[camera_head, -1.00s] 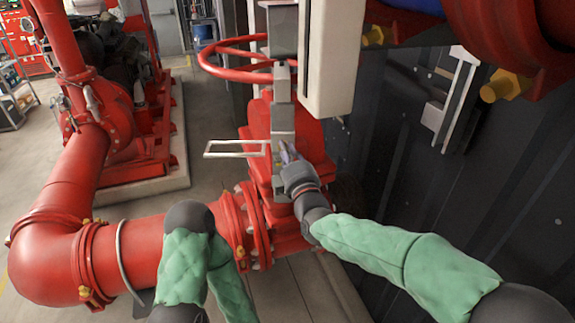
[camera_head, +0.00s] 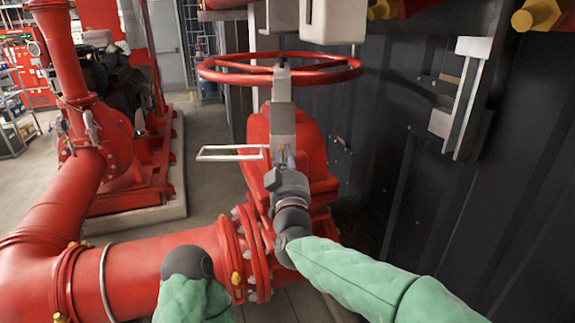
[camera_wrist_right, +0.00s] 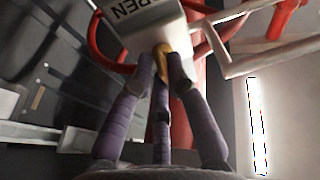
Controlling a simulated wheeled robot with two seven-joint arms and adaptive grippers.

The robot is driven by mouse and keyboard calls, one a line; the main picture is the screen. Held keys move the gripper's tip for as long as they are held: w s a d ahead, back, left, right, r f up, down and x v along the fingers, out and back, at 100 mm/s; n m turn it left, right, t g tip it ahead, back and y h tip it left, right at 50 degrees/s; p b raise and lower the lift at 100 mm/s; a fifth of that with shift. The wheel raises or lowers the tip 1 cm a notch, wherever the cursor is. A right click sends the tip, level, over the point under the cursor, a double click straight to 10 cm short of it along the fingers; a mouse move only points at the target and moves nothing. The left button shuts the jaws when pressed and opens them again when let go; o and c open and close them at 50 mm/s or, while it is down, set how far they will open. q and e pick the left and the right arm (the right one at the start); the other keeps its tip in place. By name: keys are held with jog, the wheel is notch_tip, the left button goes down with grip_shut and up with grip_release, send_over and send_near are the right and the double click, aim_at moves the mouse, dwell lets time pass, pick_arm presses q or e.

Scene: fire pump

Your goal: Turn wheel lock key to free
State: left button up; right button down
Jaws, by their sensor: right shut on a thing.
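The red handwheel (camera_head: 225,73) lies level on top of the red valve. The grey wheel lock (camera_head: 282,128) stands upright in front of it, with a pale wire-like loop (camera_head: 230,153) out to its left. My right gripper (camera_head: 287,162) is at the lower front of the lock. In the right wrist view its purple fingers (camera_wrist_right: 163,75) are shut around the brass key (camera_wrist_right: 162,48) at the pale lock body (camera_wrist_right: 145,22), where lettering ending in "PEN" shows. The fingers hide most of the key. My left arm shows at the bottom, its gripper out of view.
A large red pipe (camera_head: 140,262) with a bolted flange (camera_head: 243,255) runs across below. A dark panelled wall (camera_head: 420,200) with a metal bracket (camera_head: 463,95) stands close on the right. A pale box (camera_head: 333,20) hangs above the wheel. Open floor lies at the left.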

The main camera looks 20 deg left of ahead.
jog(key=shift+s+a+r+m+h+b, duration=0.15)
jog(key=shift+m+h+b, duration=0.1)
jog(key=shift+m, duration=0.5)
jog(key=shift+a+m+h+b, duration=0.15)
jog(key=shift+m+h, duration=0.1)
jog(key=shift+m, duration=0.5)
jog(key=shift+d+r+t, duration=0.2)
jog(key=shift+t, duration=0.2)
jog(key=c, duration=1.3)
grip_release()
jog(key=shift+r, duration=0.1)
jog(key=shift+f, duration=0.25)
jog(key=v, duration=1.1)
jog(key=shift+s, duration=0.45)
jog(key=shift+f, duration=0.1)
